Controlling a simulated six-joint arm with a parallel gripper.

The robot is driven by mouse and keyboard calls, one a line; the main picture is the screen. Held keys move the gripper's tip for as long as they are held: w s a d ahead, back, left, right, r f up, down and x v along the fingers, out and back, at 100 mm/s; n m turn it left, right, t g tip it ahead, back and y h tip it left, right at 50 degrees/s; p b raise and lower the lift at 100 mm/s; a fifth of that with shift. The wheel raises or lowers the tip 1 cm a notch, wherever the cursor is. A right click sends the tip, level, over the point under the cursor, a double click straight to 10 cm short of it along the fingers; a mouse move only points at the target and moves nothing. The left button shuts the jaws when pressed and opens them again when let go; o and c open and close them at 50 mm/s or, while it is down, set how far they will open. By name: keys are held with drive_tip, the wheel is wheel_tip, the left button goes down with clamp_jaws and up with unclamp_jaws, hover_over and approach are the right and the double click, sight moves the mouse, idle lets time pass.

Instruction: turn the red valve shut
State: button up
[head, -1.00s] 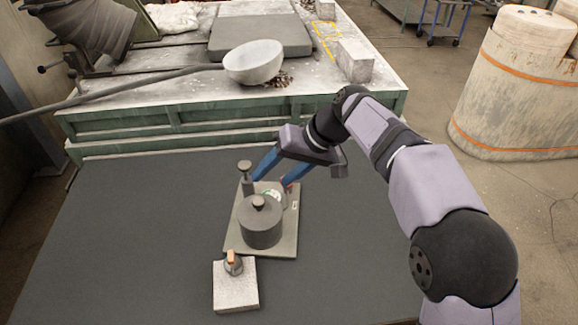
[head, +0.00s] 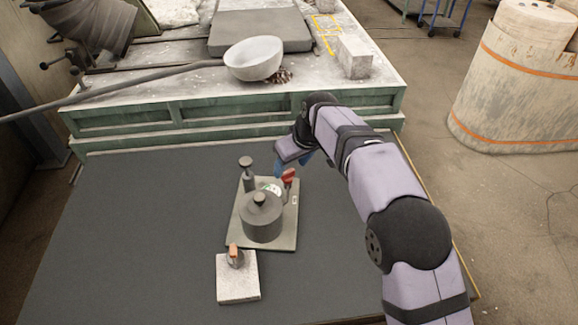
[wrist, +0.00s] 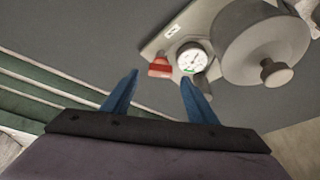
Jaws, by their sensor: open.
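The red valve (head: 288,176) stands at the back right of a grey base plate (head: 289,229) in the head view. It also shows as a red handle (wrist: 160,67) in the wrist view, beyond and between my fingertips. My gripper (head: 291,165) is just behind the valve in the head view. In the wrist view the two blue fingers of my gripper (wrist: 160,78) are spread wide with nothing between them, apart from the valve. A dial gauge (wrist: 192,58) sits beside the valve.
A grey lidded pot (head: 262,218) and a knobbed post (head: 248,178) stand on the plate. In front is a pale block with an orange-topped knob (head: 237,285). A white ladle bowl (head: 254,60) rests on the bench behind. The dark tabletop is clear at left.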

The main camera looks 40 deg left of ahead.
sight(287, 172)
drive_tip(key=shift+p+x, duration=0.55)
drive_tip(key=shift+x, duration=1.15)
drive_tip(key=c, duration=1.1)
drive_tip(key=shift+o, duration=0.2)
drive_tip(key=shift+m, duration=0.3)
drive_tip(key=m+t, duration=0.1)
drive_tip(key=m, duration=0.2)
drive_tip(key=shift+s+a+h, duration=0.1)
drive_tip(key=shift+s+h, duration=0.05)
drive_tip(key=shift+h, duration=0.15)
drive_tip(key=shift+a+m+t+h, duration=0.1)
drive_tip(key=shift+m+t+h, duration=0.5)
drive_tip(key=shift+m, duration=1.2)
